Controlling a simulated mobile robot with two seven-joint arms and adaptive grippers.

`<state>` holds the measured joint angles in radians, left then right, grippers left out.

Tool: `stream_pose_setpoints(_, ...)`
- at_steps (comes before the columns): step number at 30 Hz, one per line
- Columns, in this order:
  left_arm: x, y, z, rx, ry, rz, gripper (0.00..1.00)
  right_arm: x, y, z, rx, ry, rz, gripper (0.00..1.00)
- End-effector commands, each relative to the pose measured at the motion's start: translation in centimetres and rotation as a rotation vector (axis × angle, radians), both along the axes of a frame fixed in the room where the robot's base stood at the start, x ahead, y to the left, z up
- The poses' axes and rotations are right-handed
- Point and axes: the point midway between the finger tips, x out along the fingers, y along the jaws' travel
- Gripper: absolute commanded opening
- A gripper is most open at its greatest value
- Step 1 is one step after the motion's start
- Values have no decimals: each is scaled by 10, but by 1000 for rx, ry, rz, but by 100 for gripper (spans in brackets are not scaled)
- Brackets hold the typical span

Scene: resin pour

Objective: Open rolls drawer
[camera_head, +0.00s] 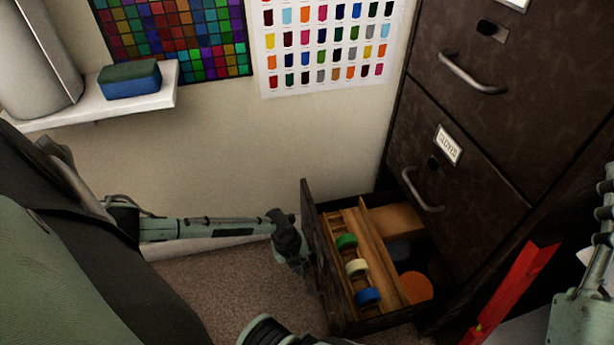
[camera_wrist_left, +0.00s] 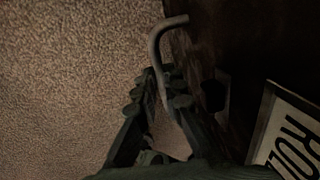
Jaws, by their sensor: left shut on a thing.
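The rolls drawer (camera_head: 316,240) is the bottom drawer of the dark cabinet and stands pulled out. Inside lie a green roll (camera_head: 346,241), a white roll (camera_head: 356,267) and a blue roll (camera_head: 367,296) in a row in a wooden holder. My left gripper (camera_head: 305,272) is at the outer face of the drawer front. In the left wrist view its fingers (camera_wrist_left: 160,82) are shut on the curved metal handle (camera_wrist_left: 166,32). A partly cut-off label (camera_wrist_left: 290,135) shows beside it. My right gripper is not in view.
The dark cabinet (camera_head: 470,140) has closed drawers above, with handles (camera_head: 472,75). A red object (camera_head: 515,290) stands right of the open drawer. A white shelf (camera_head: 150,98) with a blue-green sponge-like block (camera_head: 130,80) is at upper left. Carpet (camera_head: 225,285) lies left of the drawer.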

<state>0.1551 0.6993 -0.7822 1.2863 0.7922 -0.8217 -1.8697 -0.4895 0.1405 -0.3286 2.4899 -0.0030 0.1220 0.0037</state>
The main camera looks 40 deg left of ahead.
Motion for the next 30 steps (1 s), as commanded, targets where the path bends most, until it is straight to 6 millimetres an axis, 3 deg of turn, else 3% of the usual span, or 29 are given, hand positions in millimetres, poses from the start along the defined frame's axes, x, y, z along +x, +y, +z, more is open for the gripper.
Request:
stream_pose_setpoints(12,-2,2,-1,3,2,0,0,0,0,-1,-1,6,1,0)
stream_pose_setpoints(13,-2,2,-1,3,2,0,12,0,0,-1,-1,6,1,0)
stream_pose_setpoints(15,-2,2,-1,3,2,0,19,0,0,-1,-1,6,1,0)
stream_pose_setpoints(23,-1,1,0,1,0,0,19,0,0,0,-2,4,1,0)
stream_pose_setpoints(30,-5,6,27,3,-2,-3,19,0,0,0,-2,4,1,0)
